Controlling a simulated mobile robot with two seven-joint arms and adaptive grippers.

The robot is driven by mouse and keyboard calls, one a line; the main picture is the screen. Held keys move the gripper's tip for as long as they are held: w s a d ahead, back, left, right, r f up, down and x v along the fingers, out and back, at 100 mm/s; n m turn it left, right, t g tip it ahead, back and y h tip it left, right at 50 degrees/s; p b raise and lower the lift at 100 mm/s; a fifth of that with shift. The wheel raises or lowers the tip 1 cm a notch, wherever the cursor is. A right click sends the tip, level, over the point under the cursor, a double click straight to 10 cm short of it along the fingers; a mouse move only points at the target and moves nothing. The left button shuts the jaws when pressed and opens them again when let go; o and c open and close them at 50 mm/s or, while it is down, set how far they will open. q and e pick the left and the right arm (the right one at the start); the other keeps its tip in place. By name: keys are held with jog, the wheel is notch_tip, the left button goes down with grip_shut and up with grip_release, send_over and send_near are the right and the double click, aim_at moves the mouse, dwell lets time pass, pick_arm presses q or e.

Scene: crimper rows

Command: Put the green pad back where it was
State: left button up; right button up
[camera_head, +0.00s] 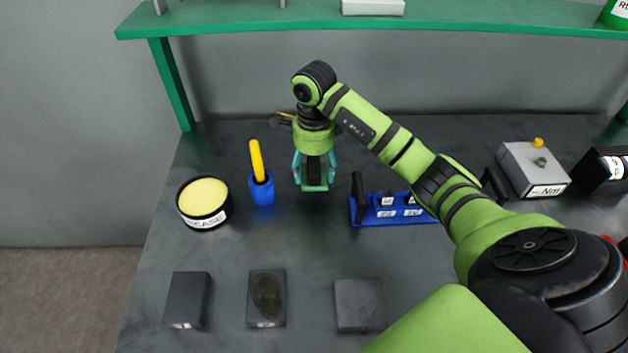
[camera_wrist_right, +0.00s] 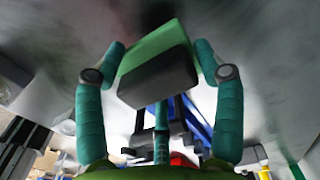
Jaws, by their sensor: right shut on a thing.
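My right gripper (camera_head: 314,184) is shut on the green pad, above the middle of the dark table. In the right wrist view the green pad (camera_wrist_right: 150,42) sits between the two teal fingers, with a dark grey block face (camera_wrist_right: 157,80) on it. Three dark blocks stand in a row at the table's front: a plain one at left (camera_head: 187,298), one with a brown oval stain (camera_head: 267,297) in the middle, and a flat grey one (camera_head: 360,303) at right. The pad's former place is not marked. My left gripper is not in view.
Left of the gripper are a yellow-filled round tin (camera_head: 203,220) and a blue cup (camera_head: 262,189) with a yellow handle. To its right are a blue rack (camera_head: 398,216) and a grey box (camera_head: 533,165). A green shelf (camera_head: 250,21) spans the back. Table between gripper and blocks is clear.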

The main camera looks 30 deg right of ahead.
aim_at(314, 181)
jog(key=shift+f, duration=0.7)
notch_tip(314, 181, down, 3)
jog(key=shift+p, duration=0.55)
jog(key=shift+f, duration=0.3)
jog(key=o, duration=1.1)
